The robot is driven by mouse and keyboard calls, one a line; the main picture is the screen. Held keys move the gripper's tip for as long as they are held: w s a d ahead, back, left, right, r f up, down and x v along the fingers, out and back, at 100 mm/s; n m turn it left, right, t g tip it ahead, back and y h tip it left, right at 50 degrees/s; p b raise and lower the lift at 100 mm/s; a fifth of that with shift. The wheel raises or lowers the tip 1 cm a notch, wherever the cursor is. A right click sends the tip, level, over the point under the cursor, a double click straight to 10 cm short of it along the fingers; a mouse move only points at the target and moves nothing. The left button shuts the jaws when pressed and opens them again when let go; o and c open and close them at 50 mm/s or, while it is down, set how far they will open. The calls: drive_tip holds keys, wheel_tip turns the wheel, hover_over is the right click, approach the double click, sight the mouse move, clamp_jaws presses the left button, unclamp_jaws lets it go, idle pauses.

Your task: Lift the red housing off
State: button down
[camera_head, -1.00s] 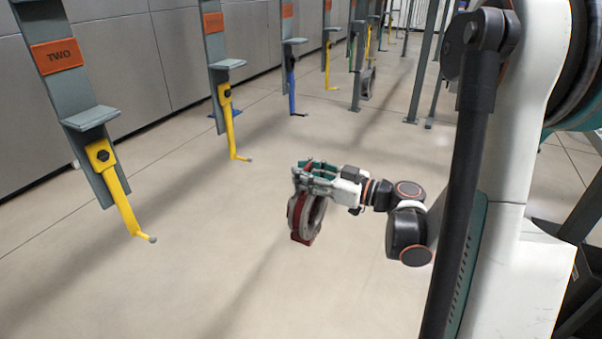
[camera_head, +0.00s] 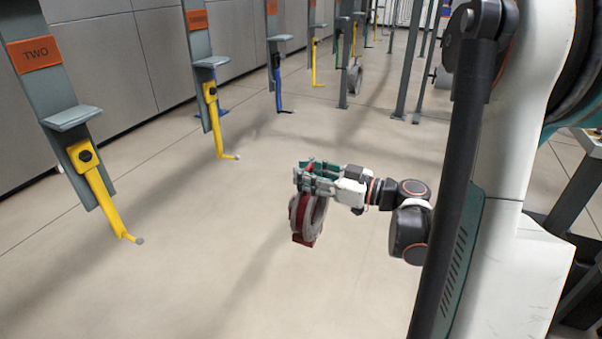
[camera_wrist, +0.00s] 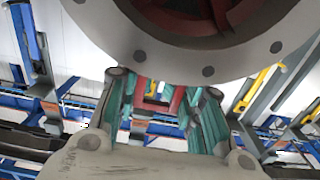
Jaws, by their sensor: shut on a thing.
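The red housing (camera_head: 303,238) hangs from my gripper (camera_head: 305,178) in the head view, clear of the hooks and above the floor. It has a round grey flange on one side and red on the other. My gripper is shut on its upper edge. In the wrist view the grey ring face of the red housing (camera_wrist: 185,52) fills the top of the picture, and the green fingers of my gripper (camera_wrist: 165,100) reach under it. The exact contact of the fingers is partly hidden by the ring.
A yellow hook (camera_head: 100,190) hangs from the post marked TWO (camera_head: 40,55) at the left. Another yellow hook (camera_head: 215,115) and a blue hook (camera_head: 279,85) hang farther back. A grey round part (camera_head: 354,78) hangs beyond them. The floor (camera_head: 190,270) between hooks and housing is open.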

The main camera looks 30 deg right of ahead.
drive_tip(key=shift+v, duration=1.05)
drive_tip(key=shift+r, duration=0.1)
drive_tip(key=b+v, duration=0.1)
drive_tip(key=v, duration=0.6)
